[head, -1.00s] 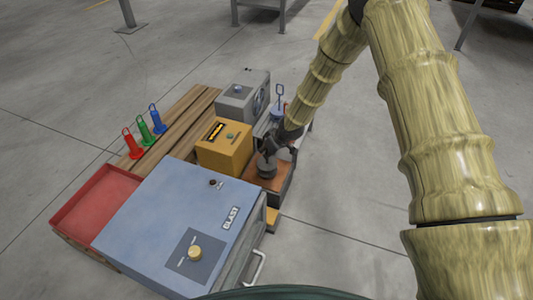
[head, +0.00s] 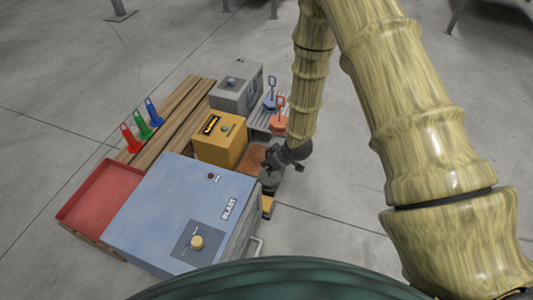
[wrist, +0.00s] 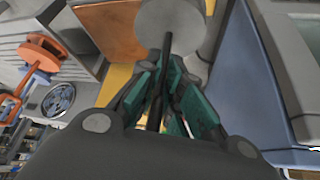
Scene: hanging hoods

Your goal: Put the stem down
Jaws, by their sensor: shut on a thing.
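My gripper (wrist: 165,90) is shut on the stem, a dark upright rod (wrist: 165,62) with a round grey disc (wrist: 171,22) at its far end. In the head view my gripper (head: 277,158) is beside the brown plate (head: 252,160), and the grey disc (head: 269,181) shows below it at the plate's near right edge. I cannot tell whether the disc touches anything. The fingers hide part of the rod.
A blue cabinet marked BLAST (head: 180,205) stands close left, with a red tray (head: 100,195) beyond. A yellow box (head: 220,140) and grey box (head: 237,92) stand behind. Orange (head: 278,123) and blue (head: 270,103) handled pieces sit on a rack. Floor on the right is clear.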

